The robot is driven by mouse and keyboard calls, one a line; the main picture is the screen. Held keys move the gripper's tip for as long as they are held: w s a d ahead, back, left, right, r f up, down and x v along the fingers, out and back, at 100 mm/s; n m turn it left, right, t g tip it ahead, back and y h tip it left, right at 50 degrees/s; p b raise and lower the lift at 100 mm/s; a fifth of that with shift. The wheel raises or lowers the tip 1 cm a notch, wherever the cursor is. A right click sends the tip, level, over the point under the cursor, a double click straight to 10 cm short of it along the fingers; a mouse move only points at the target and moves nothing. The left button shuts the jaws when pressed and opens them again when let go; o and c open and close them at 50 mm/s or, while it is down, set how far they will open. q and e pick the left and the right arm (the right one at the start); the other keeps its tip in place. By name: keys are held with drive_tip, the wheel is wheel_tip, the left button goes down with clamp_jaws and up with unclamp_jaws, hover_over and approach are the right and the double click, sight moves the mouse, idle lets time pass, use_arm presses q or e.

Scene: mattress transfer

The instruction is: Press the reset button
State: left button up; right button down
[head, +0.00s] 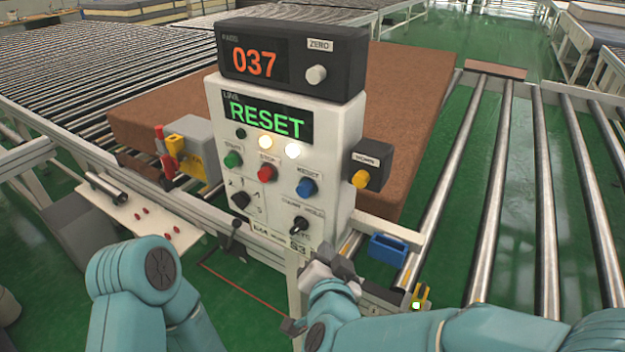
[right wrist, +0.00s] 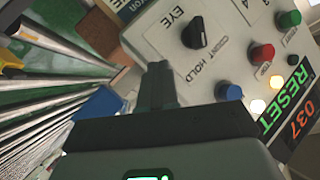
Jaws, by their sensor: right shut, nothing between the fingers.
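The white control panel (head: 225,112) stands upright in the middle of the head view, with a green RESET display (head: 267,119). The blue reset button (head: 307,187) is on its right side, below two lit lamps. My right gripper (head: 338,262) is shut and empty, below the black count-hold switch (head: 300,226) and apart from the blue button. In the right wrist view its closed fingers (right wrist: 160,82) point at the panel, and the blue button (right wrist: 230,92) is to their right. My left arm shows at lower left; its gripper is out of view.
A red button (head: 267,173) and a green button (head: 233,159) sit left of the blue one. A counter box (head: 345,53) tops the panel. A HOME box (head: 368,165) with a yellow button juts out at right. A blue box (head: 388,249) is near my right gripper.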

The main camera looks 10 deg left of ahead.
sight(305, 189)
drive_tip(key=s+a+r+n+y+p, duration=0.2)
drive_tip(key=s+a+r+y, duration=0.2)
drive_tip(key=s+a+r, duration=0.3)
wheel_tip(305, 189, up, 3)
drive_tip(key=shift+s+a+f+t, duration=0.15)
drive_tip(key=shift+s+a+t, duration=0.15)
drive_tip(key=shift+a, duration=0.8)
drive_tip(key=shift+w, duration=0.25)
drive_tip(key=w+d, duration=0.3)
drive_tip(key=w, duration=0.5)
drive_tip(key=shift+b, duration=0.4)
drive_tip(key=shift+d, duration=0.1)
drive_tip(key=shift+w, duration=0.15)
drive_tip(key=shift+w+d, duration=0.15)
drive_tip(key=shift+w, duration=0.15)
